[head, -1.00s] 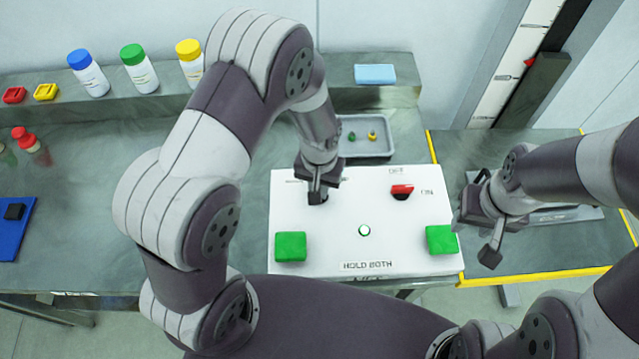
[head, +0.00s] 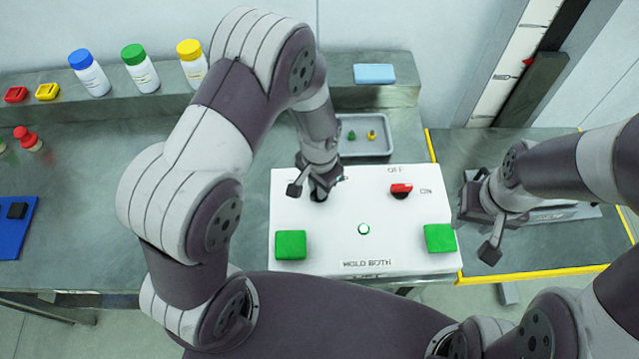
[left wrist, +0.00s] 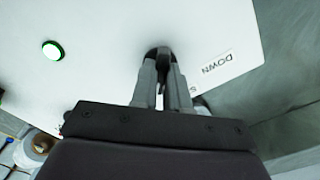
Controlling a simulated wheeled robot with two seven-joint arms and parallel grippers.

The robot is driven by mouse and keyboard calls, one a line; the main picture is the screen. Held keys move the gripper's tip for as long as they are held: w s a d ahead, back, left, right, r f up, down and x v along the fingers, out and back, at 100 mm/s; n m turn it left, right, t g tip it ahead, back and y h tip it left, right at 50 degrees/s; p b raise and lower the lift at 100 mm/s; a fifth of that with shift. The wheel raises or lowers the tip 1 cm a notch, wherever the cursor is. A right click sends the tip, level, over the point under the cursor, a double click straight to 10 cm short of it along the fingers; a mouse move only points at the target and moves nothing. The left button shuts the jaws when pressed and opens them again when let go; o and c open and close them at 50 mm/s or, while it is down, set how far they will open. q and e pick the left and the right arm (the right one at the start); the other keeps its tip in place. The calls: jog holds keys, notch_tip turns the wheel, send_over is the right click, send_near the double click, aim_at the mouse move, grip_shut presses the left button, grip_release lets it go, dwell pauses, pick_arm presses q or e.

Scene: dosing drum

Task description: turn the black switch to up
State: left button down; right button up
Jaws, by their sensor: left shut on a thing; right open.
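The black switch (left wrist: 158,52) is on the white panel (left wrist: 110,50), which also shows in the head view (head: 330,230). My left gripper (left wrist: 160,78) is shut on the switch, its fingers on either side of it. In the head view my left gripper (head: 318,192) is over the panel's upper left part and mostly covers the switch. My right gripper (head: 487,222) is open and empty to the right of the panel.
The panel has a red switch (head: 401,189), two green pads (head: 291,245) (head: 439,238) and a round green-ringed light (head: 364,229). A grey tray (head: 365,146) with small parts is behind it. Bottles (head: 139,68) stand on the shelf.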

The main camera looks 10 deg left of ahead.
pick_arm(q)
jog(key=c, duration=1.1)
grip_release()
jog(key=shift+r, duration=0.1)
notch_tip(320, 180, up, 13)
jog(key=shift+f+b, duration=0.2)
jog(key=shift+b, duration=0.6)
